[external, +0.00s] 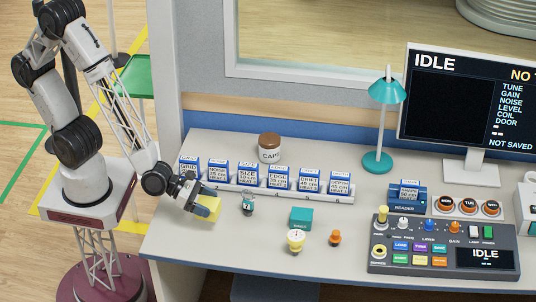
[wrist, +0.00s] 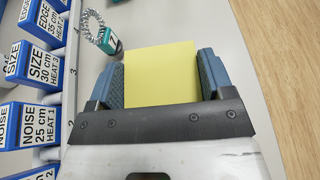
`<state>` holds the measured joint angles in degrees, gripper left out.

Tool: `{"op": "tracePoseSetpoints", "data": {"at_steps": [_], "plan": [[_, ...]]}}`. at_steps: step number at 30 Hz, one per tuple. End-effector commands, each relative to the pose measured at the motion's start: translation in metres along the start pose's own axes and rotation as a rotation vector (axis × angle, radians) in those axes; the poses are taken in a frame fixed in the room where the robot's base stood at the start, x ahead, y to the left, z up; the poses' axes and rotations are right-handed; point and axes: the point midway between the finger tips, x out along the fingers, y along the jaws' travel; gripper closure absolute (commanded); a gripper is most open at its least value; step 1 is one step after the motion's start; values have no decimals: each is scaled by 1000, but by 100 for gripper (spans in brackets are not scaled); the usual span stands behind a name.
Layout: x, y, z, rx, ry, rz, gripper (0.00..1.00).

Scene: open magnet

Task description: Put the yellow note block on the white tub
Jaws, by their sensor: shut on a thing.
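The yellow note block (external: 209,207) is between the fingers of my gripper (external: 203,206), at the left end of the desk. In the wrist view the block (wrist: 160,76) fills the space between the two blue-grey finger pads of my gripper (wrist: 161,80). It is low over the desk; I cannot tell whether it touches the surface. The white tub (external: 269,155), marked CAPS and with a brown top, stands upright at the back of the desk, to the right of and behind my gripper.
A rack (external: 300,191) of several blue-and-white boxes stands between my gripper and the tub. A small teal-tagged item (external: 248,204) with a coil is right of my gripper.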

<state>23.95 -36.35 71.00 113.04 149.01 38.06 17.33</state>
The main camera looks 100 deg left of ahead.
Motion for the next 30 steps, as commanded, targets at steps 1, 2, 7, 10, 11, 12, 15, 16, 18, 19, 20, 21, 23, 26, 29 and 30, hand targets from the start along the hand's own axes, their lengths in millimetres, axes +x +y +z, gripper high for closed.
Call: {"op": "tracePoseSetpoints", "data": {"at_steps": [1,2,7,10,11,12,15,16,18,19,20,21,23,26,29,30], "plan": [[-4,0,12,-2,-4,-1,53],[-6,0,17,-1,-4,-1,53],[-20,0,50,-2,-5,-1,53],[-28,0,68,-1,-4,-1,53],[-30,0,72,-1,-3,-1,53],[-32,0,79,-1,-3,-1,53],[-38,0,94,-1,-4,-1,53],[-40,0,98,-1,-3,0,53],[-44,0,107,-1,-2,-1,53],[-46,0,111,0,-2,-1,53],[-47,0,114,-1,-2,-1,53],[-47,2,116,-3,-1,4,53],[-46,8,115,-7,-1,16,53],[-44,17,116,-16,-2,35,53],[-42,26,117,-25,-2,55,53],[-42,30,117,-29,-3,64,53]]}}
